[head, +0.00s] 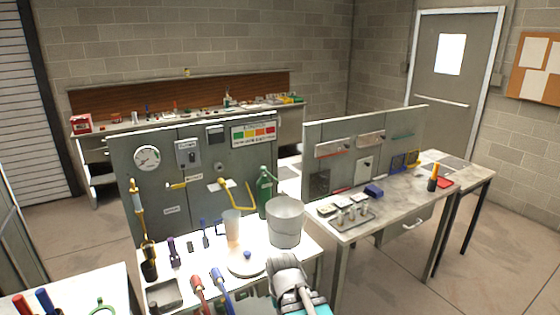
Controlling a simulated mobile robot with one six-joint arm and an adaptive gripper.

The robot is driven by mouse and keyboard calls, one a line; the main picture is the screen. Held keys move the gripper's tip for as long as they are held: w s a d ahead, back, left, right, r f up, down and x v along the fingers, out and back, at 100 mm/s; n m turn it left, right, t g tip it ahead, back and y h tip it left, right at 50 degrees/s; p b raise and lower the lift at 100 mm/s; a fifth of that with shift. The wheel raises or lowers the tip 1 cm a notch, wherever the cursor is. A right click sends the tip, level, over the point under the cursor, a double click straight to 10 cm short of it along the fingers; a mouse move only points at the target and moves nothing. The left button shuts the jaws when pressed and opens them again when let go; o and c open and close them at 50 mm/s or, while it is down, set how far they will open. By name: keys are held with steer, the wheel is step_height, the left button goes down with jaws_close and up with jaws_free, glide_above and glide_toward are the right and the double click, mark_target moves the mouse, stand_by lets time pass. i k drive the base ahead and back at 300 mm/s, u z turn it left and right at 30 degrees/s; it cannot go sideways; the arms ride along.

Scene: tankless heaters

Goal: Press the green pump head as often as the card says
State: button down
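A dark green bottle (265,198) stands upright at the back of the near bench, against the grey panel, left of the bucket. A green pump head (265,172) shows at its top. A small white card (220,185) is on the panel left of the bottle; its writing is too small to read. A wall sign (254,132) with coloured blocks hangs above, also unreadable. My gripper (286,264) is at the bottom centre, in front of the bucket and well apart from the bottle. Its fingers are not clear enough to tell open from shut.
A grey bucket (285,224) stands between my gripper and the bottle. A translucent cup (232,225), a white disc (246,267) with a blue knob, and red and blue handled tools (220,279) crowd the bench. Yellow pipes (237,190) project from the panel. A tray (352,219) lies on the right bench.

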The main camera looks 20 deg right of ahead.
mark_target(264, 169)
steer(key=z, duration=0.4)
steer(key=i, duration=1)
steer(key=u, duration=0.15)
